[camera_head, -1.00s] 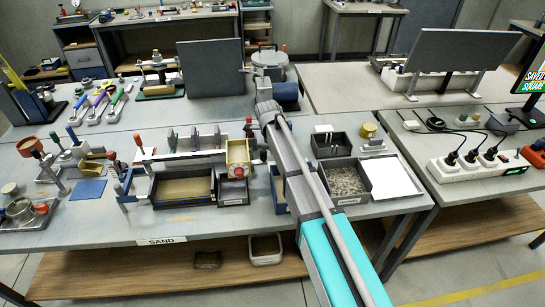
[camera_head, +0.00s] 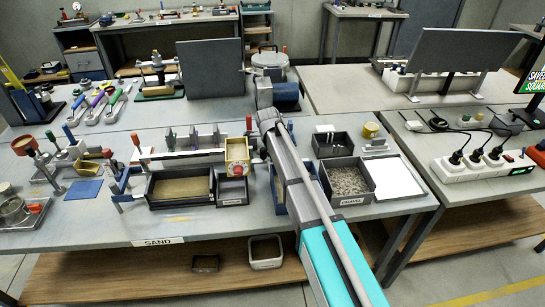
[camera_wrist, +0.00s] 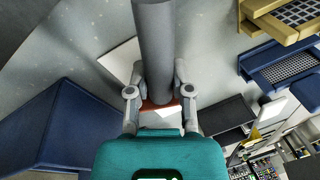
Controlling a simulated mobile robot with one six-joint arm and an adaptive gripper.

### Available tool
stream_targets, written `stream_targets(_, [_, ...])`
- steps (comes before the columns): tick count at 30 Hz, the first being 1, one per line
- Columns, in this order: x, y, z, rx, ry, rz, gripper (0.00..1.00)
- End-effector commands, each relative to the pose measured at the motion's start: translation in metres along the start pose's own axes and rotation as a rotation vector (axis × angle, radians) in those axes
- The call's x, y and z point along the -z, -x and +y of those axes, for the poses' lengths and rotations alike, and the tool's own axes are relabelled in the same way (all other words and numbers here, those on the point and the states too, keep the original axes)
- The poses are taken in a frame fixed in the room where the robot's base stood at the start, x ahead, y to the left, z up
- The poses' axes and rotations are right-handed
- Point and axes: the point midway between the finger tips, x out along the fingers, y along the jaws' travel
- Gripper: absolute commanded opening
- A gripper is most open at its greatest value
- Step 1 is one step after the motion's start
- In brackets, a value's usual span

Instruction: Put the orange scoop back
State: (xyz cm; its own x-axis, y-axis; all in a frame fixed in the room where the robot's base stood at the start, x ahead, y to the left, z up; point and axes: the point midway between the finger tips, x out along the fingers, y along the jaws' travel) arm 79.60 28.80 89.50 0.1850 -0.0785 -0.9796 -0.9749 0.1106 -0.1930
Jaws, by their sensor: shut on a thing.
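My gripper (camera_wrist: 160,95) is shut in the wrist view. A small orange-red piece (camera_wrist: 161,105) shows between its fingers; I take it for part of the orange scoop, and the rest is hidden. A thick grey rod (camera_wrist: 156,45) crosses in front of the fingers. In the head view my arm reaches over the front table, and its far end and the held piece are hidden. Several scoop-like tools with coloured handles (camera_head: 99,103) lie in a row at the back left of the table.
A sand tray (camera_head: 180,205), a gravel tray (camera_head: 353,201) and a yellow box (camera_head: 237,150) stand near my arm. A power strip (camera_head: 485,165) lies on the right table.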

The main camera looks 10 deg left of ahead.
Motion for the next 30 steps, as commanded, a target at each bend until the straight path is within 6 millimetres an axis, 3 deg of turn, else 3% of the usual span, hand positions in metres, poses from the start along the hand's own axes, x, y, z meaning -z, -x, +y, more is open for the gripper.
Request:
stream_targets(7, [0.0001,-0.0024,0.0004,0.000,0.000,0.000,0.00])
stream_targets(8, [0.0001,-0.0018,0.0003,0.000,0.000,0.000,0.32])
stream_targets(13, [0.0002,-0.0013,0.0001,0.000,0.000,0.000,0.63])
stream_targets(30, [0.0003,0.0034,-0.0003,0.000,0.000,0.000,0.63])
